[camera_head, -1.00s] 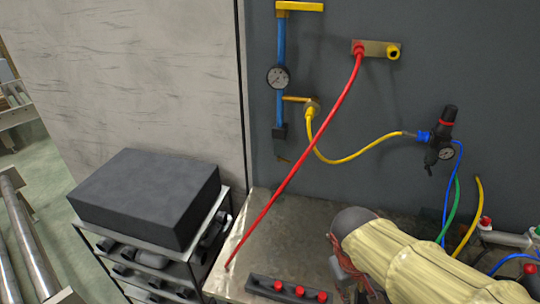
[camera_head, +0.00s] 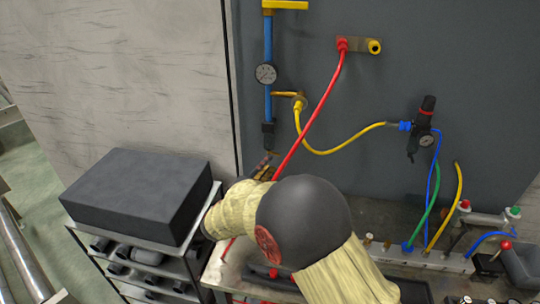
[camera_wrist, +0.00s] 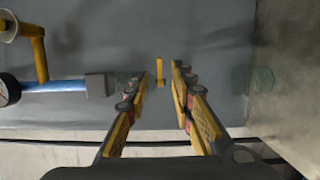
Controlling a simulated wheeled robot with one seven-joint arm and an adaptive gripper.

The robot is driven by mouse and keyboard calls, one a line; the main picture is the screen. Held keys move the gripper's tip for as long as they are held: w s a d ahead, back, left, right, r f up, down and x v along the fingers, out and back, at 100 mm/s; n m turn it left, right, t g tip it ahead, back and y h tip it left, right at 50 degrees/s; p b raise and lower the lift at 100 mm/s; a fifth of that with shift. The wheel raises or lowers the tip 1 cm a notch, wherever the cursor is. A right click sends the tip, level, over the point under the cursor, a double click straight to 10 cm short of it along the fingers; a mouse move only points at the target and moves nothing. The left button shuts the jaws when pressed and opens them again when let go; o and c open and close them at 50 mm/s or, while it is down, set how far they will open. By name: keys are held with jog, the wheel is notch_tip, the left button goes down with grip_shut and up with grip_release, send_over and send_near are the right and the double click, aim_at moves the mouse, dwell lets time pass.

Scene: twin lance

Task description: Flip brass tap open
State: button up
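A small brass-coloured piece (camera_wrist: 160,72), likely the brass tap, shows between my fingertips in the wrist view, just beyond the grey end block (camera_wrist: 98,85) of the blue pipe. I cannot tell whether the fingers touch it. My gripper (camera_wrist: 154,82) is open, with nothing held. In the head view my gripper (camera_head: 263,167) is at the lower end of the blue pipe (camera_head: 268,103), partly hidden by my arm.
A gauge (camera_head: 266,74) sits on the pipe. A taut red hose (camera_head: 318,112) runs diagonally close to my gripper. A yellow hose (camera_head: 345,149) leads to a black regulator (camera_head: 421,128). A dark box (camera_head: 138,197) sits on a rack at left.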

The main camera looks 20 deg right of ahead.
aim_at(277, 154)
jog(key=shift+b+x, duration=0.8)
jog(key=shift+x, duration=3.1)
jog(key=c, duration=0.3)
grip_shut()
